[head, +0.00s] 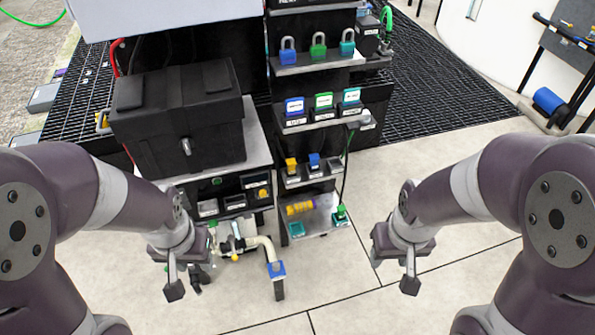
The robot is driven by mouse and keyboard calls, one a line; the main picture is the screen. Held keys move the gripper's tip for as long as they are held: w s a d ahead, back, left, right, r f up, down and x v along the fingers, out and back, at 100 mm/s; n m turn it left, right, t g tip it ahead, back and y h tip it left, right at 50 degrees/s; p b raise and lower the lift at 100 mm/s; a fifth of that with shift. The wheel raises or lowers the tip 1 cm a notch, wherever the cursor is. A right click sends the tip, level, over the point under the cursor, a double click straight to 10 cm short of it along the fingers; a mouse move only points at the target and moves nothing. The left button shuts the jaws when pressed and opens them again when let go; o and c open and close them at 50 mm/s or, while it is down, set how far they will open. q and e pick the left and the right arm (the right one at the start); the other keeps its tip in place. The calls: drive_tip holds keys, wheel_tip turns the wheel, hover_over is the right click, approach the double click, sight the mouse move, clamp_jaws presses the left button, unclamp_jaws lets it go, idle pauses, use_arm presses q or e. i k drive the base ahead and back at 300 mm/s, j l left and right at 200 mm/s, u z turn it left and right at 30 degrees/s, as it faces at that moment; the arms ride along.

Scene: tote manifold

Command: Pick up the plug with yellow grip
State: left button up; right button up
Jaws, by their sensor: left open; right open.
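A small plug with a yellow grip (291,164) stands upright at the left of the third shelf of the black rack. A similar plug with a blue grip (314,160) stands beside it, and a grey one (332,166) is to the right of that. My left gripper (185,285) is open and empty, low at the left, in front of the cart and well apart from the yellow plug. My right gripper (393,271) is open and empty over the floor, right of and below the rack. The lower ends of the plugs are too small to make out.
A black case (180,118) sits on the cart left of the rack. Padlocks (318,46) and coloured tags (323,102) fill the upper shelves. A yellow ribbed piece (299,208) lies on the bottom tray. A pale pipe (262,243) juts out below. Floor at right is clear.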

sight(291, 162)
drive_tip(key=i+l, duration=1.2)
drive_tip(key=l, duration=0.25)
drive_tip(key=i+j+u, duration=0.05)
